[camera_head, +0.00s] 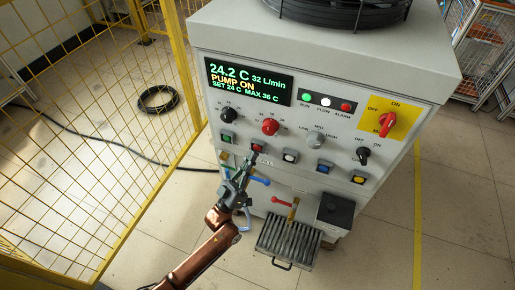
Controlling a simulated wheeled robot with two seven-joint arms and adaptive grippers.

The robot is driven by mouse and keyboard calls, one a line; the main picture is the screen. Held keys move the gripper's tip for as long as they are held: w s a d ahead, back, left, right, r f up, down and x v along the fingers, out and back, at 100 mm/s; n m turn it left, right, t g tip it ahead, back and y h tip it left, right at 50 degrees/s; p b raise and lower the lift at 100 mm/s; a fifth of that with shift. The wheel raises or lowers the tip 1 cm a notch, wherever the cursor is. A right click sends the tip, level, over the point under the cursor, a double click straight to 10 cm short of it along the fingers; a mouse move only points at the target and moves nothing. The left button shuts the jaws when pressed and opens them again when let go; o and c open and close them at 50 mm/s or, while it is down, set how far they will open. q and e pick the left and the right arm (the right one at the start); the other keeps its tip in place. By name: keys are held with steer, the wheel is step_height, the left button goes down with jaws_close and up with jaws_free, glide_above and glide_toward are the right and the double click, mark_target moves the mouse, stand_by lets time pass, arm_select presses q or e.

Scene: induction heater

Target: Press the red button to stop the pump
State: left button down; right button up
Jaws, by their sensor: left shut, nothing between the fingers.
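The red button (258,146) is in the row of square push buttons on the front of the grey cabinet, between the green button (227,138) and a white button (290,155). My left gripper (251,160) is shut and empty. Its fingertips are just below the red button and overlap its lower edge; I cannot tell whether they touch it. The display (247,82) reads "PUMP ON", 24.2 C and 32 L/min. My right gripper is out of view.
A blue button (324,166) and a yellow button (358,178) continue the row rightward. Knobs, including a red one (270,127), sit above. Below are a blue-handled valve (260,181), a red-handled valve (282,201) and a ribbed tray (288,243). A yellow mesh fence (85,130) stands left.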

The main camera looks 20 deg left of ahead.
arm_select(q)
steer(key=shift+w, duration=0.2)
steer(key=shift+w, duration=0.25)
steer(key=shift+w, duration=0.45)
stand_by(0.8)
stand_by(0.4)
steer(key=shift+s, duration=0.9)
